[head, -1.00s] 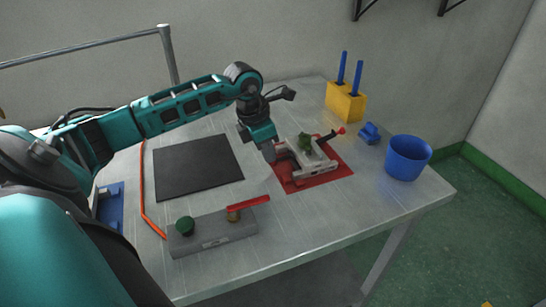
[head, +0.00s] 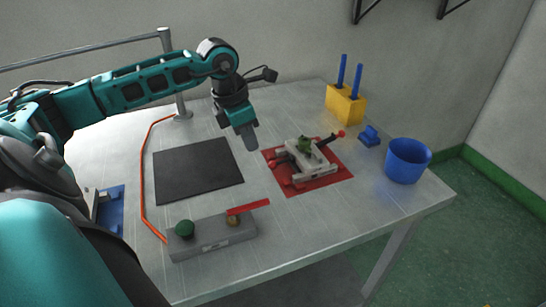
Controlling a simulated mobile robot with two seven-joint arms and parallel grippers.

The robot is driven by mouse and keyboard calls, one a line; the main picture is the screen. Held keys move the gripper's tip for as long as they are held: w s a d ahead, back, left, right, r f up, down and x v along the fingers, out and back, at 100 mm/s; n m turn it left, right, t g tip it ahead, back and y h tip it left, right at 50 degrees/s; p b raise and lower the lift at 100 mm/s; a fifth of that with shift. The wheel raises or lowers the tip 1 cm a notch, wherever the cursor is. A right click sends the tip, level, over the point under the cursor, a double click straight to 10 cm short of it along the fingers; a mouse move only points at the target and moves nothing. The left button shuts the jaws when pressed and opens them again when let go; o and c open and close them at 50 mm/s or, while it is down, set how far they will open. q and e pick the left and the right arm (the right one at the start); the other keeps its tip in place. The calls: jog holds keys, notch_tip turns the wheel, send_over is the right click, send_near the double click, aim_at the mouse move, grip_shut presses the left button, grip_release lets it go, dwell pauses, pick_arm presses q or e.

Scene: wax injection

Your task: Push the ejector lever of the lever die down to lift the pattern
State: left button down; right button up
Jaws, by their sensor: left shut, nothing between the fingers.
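The lever die (head: 318,166) is a grey metal block on a red mat (head: 331,182), right of the table's middle. A green pattern (head: 305,145) shows on top of the die. A dark lever with a red knob (head: 341,134) sticks out at its back right. A second arm with a red end (head: 272,163) shows at its left side. I cannot tell which one is the ejector lever. My left gripper (head: 251,143) is shut and empty, above the table just left of the mat, apart from the die. My right gripper is not in view.
A black mat (head: 198,168) lies left of the die. A grey box with a green knob and red handle (head: 212,237) stands at the front. A yellow block with blue rods (head: 345,104), a small blue part (head: 369,135) and a blue cup (head: 407,160) stand right.

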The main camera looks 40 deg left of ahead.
pick_arm(q)
jog(key=d+v, duration=0.1)
jog(key=v, duration=0.7)
jog(key=shift+a, duration=0.45)
